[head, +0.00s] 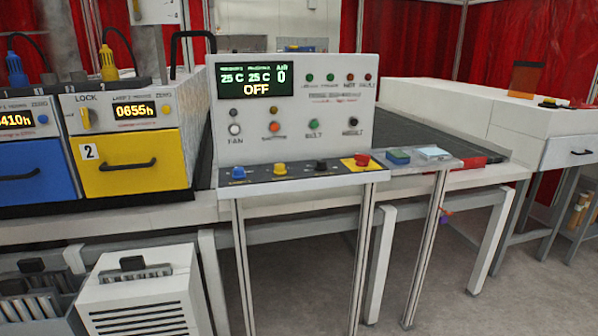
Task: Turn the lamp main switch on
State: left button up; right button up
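A white control panel (300,157) stands in the middle of the head view, on a frame with metal legs. Its dark display (254,79) reads 25 C twice, 0, and OFF. The ledge holds a blue knob (238,173), a yellow knob (279,168), a black knob (321,165) and a red button (362,159). I cannot tell which control is the lamp main switch. Neither gripper is in view.
Left of the panel are a yellow drawer unit (135,182) reading 0655h and a blue one (30,172). A dark conveyor belt (440,140) runs behind the panel. A white vented box (140,300) stands low in front. Grey floor (465,300) is clear at front right.

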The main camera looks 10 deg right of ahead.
aim_at(363, 159)
jog(key=i+l, duration=0.15)
jog(key=l, duration=0.15)
jog(key=i+l, duration=0.15)
jog(key=l, duration=0.2)
jog(key=i+l, duration=0.15)
jog(key=l, duration=0.15)
jog(key=i+l, duration=0.15)
jog(key=l, duration=0.2)
